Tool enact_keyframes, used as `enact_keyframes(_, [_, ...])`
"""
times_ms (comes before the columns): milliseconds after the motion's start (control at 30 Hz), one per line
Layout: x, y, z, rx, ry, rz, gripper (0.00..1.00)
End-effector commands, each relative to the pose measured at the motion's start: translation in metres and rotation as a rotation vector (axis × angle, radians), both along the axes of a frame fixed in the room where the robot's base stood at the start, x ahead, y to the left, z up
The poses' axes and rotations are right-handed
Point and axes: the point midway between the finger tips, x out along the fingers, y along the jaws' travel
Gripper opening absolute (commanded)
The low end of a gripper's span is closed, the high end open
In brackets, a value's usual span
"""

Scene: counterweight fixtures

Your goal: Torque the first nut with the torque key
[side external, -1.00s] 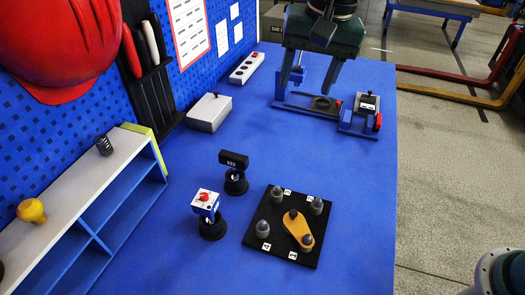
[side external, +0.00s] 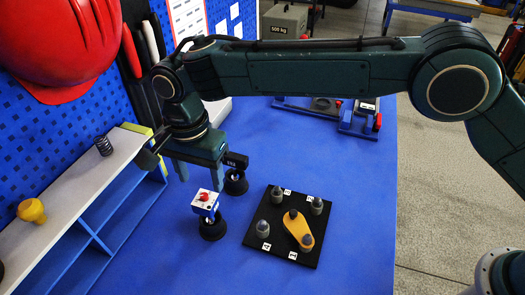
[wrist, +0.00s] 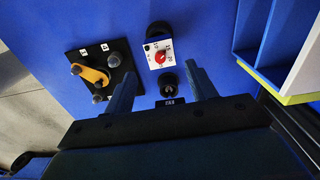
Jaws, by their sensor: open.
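A black plate (side external: 262,247) lies flat on the blue table. Several grey nuts stand near its corners by small white number labels, and a yellow arm (side external: 299,229) lies on it. A white box with a red dial and numbers (side external: 205,203) stands on a round black base left of the plate; it also shows in the wrist view (wrist: 159,53). Behind it is a black labelled tool (side external: 236,161) on another round base, partly hidden by my gripper. My gripper (side external: 198,177) is open and empty beside it, above the table. In the wrist view this tool (wrist: 168,90) appears between the open fingers (wrist: 160,78).
A white-topped blue shelf (side external: 95,185) stands at left, holding a spring (side external: 103,145) and a yellow knob (side external: 32,210). A red helmet (side external: 65,50) hangs on the pegboard. The table right of the plate is clear.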

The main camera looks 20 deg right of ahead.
Motion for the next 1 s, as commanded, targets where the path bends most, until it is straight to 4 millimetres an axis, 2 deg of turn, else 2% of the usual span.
enact_keyframes(467, [0.000, 0.001, -0.008, -0.001, 0.001, -0.002, 0.56])
enact_keyframes(1000, [-0.001, 0.001, -0.048, -0.001, 0.000, -0.002, 0.56])
